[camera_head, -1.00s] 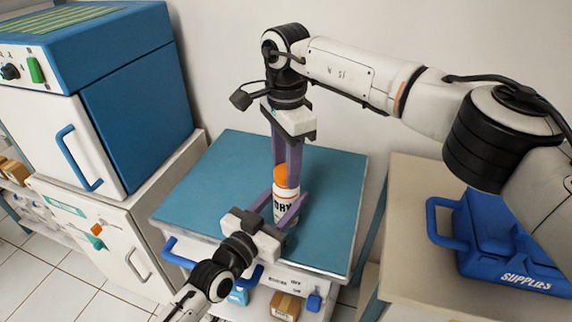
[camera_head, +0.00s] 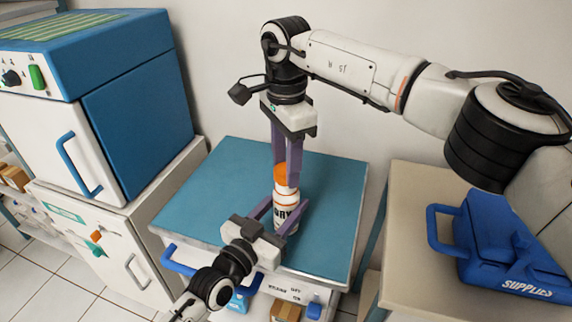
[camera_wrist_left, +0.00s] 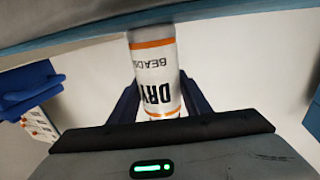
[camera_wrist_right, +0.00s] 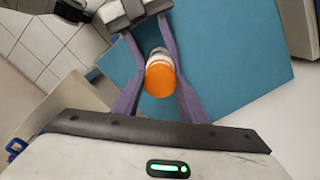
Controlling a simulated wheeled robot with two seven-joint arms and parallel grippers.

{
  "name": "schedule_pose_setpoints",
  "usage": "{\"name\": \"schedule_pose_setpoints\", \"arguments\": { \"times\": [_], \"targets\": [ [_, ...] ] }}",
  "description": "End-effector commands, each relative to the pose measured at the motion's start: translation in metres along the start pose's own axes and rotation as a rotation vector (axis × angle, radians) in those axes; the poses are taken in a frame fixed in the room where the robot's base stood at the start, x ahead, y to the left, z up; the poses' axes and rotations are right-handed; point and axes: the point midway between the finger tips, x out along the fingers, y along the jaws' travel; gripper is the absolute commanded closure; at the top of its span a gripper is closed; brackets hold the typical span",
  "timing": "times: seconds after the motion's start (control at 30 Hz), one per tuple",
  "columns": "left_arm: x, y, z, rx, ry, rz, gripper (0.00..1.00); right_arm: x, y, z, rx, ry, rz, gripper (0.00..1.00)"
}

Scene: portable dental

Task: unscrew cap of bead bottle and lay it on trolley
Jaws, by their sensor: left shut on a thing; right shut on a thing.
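The bead bottle (camera_head: 286,214) is white with orange bands and DRY lettering. It stands upright over the blue trolley top (camera_head: 225,185), and its lettering shows upside down in the left wrist view (camera_wrist_left: 157,75). Its orange cap (camera_head: 281,176) is at the top, and its round face shows in the right wrist view (camera_wrist_right: 159,78). My left gripper (camera_head: 282,209) is shut on the bottle body from the front. My right gripper (camera_head: 286,180) points down from above and is shut on the cap. Whether the cap still touches the bottle I cannot tell.
The trolley top around the bottle is clear. A blue and white cabinet unit (camera_head: 135,120) stands at the left. A beige table (camera_head: 410,215) with a blue supplies case (camera_head: 505,250) is at the right. A white wall is behind.

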Motion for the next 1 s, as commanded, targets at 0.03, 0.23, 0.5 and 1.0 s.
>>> {"name": "schedule_pose_setpoints", "arguments": {
  "times": [0.03,0.23,0.5,1.0],
  "targets": [
    [0.0,0.0,0.001,0.001,-0.002,0.0,1.0,0.0,0.0,0.0,0.0,0.0,0.0,0.89],
    [0.0,0.0,0.001,0.0,-0.002,0.0,1.0,-0.009,0.0,0.0,0.0,0.001,-0.001,0.89],
    [0.0,0.0,0.001,0.0,-0.002,0.0,1.0,-0.04,0.0,0.0,0.001,0.0,-0.002,0.89],
    [0.0,0.0,0.0,0.0,-0.001,0.0,0.35,-0.04,0.0,0.0,0.0,0.0,0.0,0.89]
  ]
}}
